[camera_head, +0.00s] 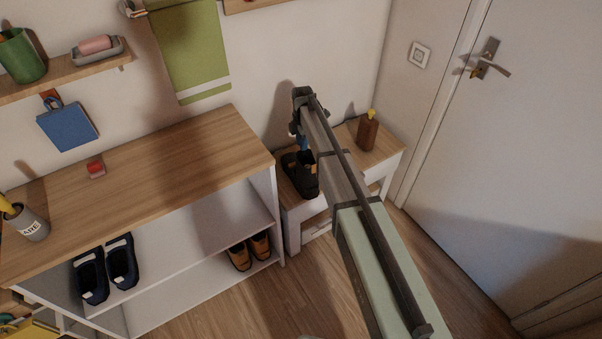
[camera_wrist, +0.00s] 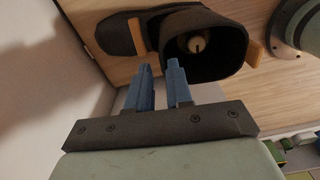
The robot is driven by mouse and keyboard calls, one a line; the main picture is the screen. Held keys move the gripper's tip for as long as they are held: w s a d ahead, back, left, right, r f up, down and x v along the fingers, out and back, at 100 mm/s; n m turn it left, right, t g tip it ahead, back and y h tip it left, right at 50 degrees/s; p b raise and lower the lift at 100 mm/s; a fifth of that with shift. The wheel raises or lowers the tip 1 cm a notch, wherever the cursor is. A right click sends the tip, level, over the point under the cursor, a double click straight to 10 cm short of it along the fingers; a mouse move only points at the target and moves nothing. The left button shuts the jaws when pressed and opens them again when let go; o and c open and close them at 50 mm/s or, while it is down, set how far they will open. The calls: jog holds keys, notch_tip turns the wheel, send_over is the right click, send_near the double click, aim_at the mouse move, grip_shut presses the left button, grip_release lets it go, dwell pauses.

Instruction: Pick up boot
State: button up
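The black boot (camera_head: 302,178) with orange-brown tabs stands on the small wooden-topped side table (camera_head: 350,154), left of the bottle. In the wrist view the boot (camera_wrist: 215,72) shows its open top, with an orange tab on either side. My gripper (camera_head: 304,144) hangs just above the boot, pointing down, and my arm hides part of the boot and table. In the wrist view the two blue fingers of my gripper (camera_wrist: 160,70) are apart by a small gap, near the left edge of the boot's opening. I cannot tell whether they touch it.
A brown bottle with a yellow top (camera_head: 368,131) stands on the table's right side. A wooden-topped shelf unit (camera_head: 180,165) is close on the left, holding dark blue shoes (camera_head: 106,268) and brown shoes (camera_head: 249,250). The wall is behind; a door (camera_head: 520,140) is at right.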

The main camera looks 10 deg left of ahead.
aim_at(301, 159)
notch_tip(301, 159, down, 4)
jog(key=shift+r, duration=0.25)
jog(key=shift+s+a+f, duration=0.1)
jog(key=shift+s+f, duration=0.05)
jog(key=shift+f, duration=1.2)
jog(key=shift+s+f, duration=0.15)
jog(key=shift+f, duration=1.15)
grip_shut()
